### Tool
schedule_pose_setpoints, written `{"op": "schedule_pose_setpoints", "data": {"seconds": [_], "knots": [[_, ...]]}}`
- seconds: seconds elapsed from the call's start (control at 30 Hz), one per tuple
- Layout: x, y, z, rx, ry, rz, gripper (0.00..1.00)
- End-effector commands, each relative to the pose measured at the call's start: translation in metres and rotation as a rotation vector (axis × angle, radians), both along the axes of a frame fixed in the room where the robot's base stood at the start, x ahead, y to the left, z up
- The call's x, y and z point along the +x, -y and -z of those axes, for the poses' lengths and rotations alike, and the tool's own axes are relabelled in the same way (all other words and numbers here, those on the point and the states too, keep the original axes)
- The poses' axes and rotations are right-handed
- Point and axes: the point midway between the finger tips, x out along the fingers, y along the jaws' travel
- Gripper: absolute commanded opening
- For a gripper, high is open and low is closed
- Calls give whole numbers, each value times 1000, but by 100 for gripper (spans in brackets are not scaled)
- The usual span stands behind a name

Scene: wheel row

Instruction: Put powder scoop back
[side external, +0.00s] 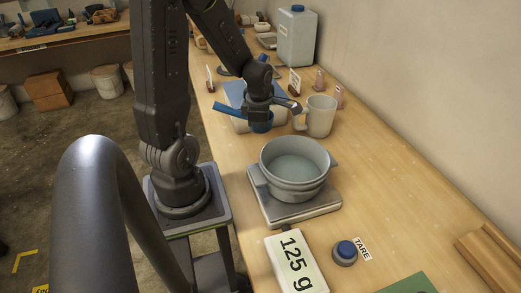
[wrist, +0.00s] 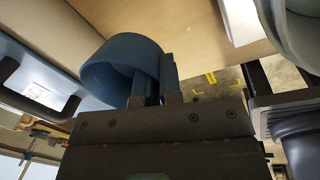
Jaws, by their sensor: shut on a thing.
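The blue powder scoop (side external: 229,108) is held by my gripper (side external: 261,112), above the bench beyond the pot. Its handle points left and its cup hangs below the jaws. In the wrist view the scoop's round cup (wrist: 108,72) sits at the fingers of my gripper (wrist: 156,82), which look closed on its wall. A pale container with blue on top (side external: 236,92) stands just behind the scoop, partly hidden by my gripper. I cannot tell whether the scoop touches it.
A grey pot (side external: 294,187) with pale contents stands on a scale (side external: 257,208). The display (side external: 290,258) reads 125 g, near a blue TARE button (side external: 345,250). A mug (side external: 320,118) stands close right of my gripper. A large jug (side external: 296,40) stands farther back. The bench's right side is mostly clear.

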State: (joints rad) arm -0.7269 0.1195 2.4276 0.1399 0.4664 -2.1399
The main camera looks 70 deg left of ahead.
Motion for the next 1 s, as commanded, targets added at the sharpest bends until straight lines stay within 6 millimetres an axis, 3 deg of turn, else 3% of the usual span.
{"op": "schedule_pose_setpoints", "data": {"seconds": [0.23, 0.7, 1.0], "knots": [[-1, 1, 36, -5, -4, 1, 0], [0, 0, 83, -1, -2, 1, 0], [0, 0, 86, 0, 1, 0, 0]]}}
